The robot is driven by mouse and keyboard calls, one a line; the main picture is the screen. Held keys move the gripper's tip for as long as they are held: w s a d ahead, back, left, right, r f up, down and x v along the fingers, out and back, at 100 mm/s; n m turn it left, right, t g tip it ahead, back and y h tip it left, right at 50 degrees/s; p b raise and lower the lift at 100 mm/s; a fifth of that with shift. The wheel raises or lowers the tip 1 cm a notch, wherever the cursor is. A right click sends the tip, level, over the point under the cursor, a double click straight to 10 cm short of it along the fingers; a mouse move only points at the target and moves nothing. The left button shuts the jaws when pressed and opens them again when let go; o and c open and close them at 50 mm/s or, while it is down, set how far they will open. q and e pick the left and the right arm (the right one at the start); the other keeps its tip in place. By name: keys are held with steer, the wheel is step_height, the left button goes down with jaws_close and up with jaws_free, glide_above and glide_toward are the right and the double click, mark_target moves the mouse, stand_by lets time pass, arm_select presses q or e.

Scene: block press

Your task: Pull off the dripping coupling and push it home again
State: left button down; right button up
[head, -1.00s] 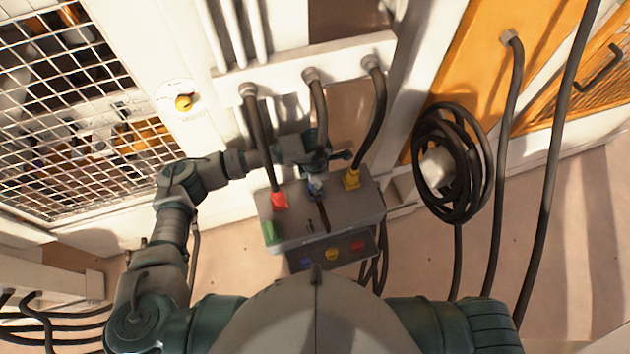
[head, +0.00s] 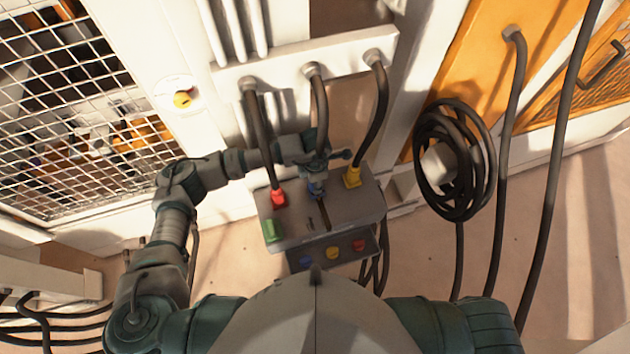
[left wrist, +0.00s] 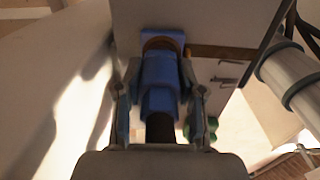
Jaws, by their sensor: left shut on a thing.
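A blue coupling (left wrist: 160,85) on a dark hose sits between the fingers of my left gripper (left wrist: 159,72), which is shut on it. In the head view the blue coupling (head: 317,187) is at the top middle of a grey box, with my left gripper (head: 317,170) over it. In the left wrist view a brown ring (left wrist: 160,43) shows between the coupling and the blue socket (left wrist: 163,34); I cannot tell how far the coupling is seated. A dark streak (head: 323,212) runs from there across the box top. My right gripper is out of view.
A red coupling (head: 279,198) and a yellow coupling (head: 352,178) flank the blue one on the grey box (head: 345,205). Their hoses hang from a white rail (head: 285,68). A coiled black hose (head: 480,165) hangs at right; a wire mesh (head: 60,120) stands at left.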

arm_select(q)
steer(key=shift+s+a+f+b, duration=0.15)
steer(key=shift+f+b, duration=0.1)
steer(key=shift+f, duration=0.2)
steer(key=shift+s+d+f+b, duration=0.1)
steer(key=shift+f+b, duration=0.1)
steer(key=shift+f, duration=0.25)
steer(key=c, duration=1.1)
jaws_free()
steer(key=o, duration=0.4)
steer(key=shift+o, duration=0.3)
steer(key=shift+w, duration=0.2)
steer(key=shift+r, duration=0.1)
steer(key=shift+r, duration=0.15)
step_height(320, 180, up, 12)
steer(key=shift+w+f, duration=0.1)
steer(key=shift+f, duration=0.1)
